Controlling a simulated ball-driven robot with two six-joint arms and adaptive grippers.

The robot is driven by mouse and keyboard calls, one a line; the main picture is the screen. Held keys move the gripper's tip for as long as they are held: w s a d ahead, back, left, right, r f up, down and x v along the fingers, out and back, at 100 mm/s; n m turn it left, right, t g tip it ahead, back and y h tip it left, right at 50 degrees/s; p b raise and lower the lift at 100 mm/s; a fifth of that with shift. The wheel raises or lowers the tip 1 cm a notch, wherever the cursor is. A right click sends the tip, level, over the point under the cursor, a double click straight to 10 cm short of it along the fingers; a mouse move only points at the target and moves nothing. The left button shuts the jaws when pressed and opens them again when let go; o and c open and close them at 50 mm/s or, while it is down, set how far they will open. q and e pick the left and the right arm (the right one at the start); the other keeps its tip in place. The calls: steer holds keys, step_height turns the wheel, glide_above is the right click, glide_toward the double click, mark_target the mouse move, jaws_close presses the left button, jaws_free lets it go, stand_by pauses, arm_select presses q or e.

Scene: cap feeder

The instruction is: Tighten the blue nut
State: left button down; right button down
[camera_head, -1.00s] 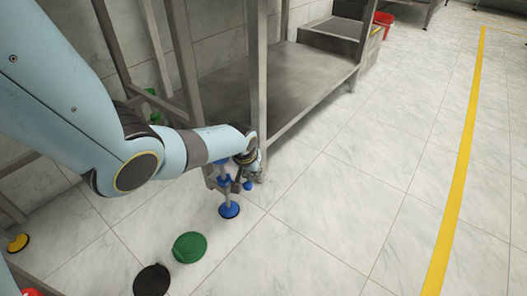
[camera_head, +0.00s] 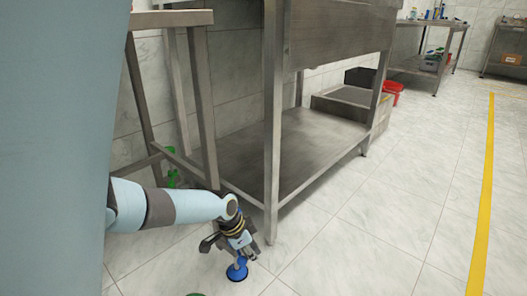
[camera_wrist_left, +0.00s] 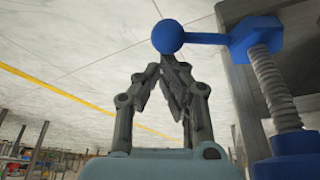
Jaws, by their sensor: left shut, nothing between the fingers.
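The blue nut (camera_wrist_left: 255,38) shows in the left wrist view at the upper right, on a grey threaded rod (camera_wrist_left: 270,85). A blue arm with a round ball end (camera_wrist_left: 168,37) reaches left from the nut. A blue collar (camera_wrist_left: 295,150) sits on the rod at the picture's lower right. My left gripper (camera_wrist_left: 166,70) is shut and empty, its fingertips close to the ball end; I cannot tell if they touch. In the head view my left gripper (camera_head: 240,247) is low near the floor, above a blue round foot (camera_head: 237,271), and hides most of the nut.
A metal table with a lower shelf (camera_head: 300,150) stands behind the gripper, one leg (camera_head: 272,130) very near it. A green object (camera_head: 172,178) is behind the left-hand frame. Open tiled floor with a yellow line (camera_head: 484,190) lies to the right.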

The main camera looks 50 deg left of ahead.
arm_select(q)
steer(key=shift+s, duration=0.55)
arm_select(e)
steer(key=shift+f, duration=0.1)
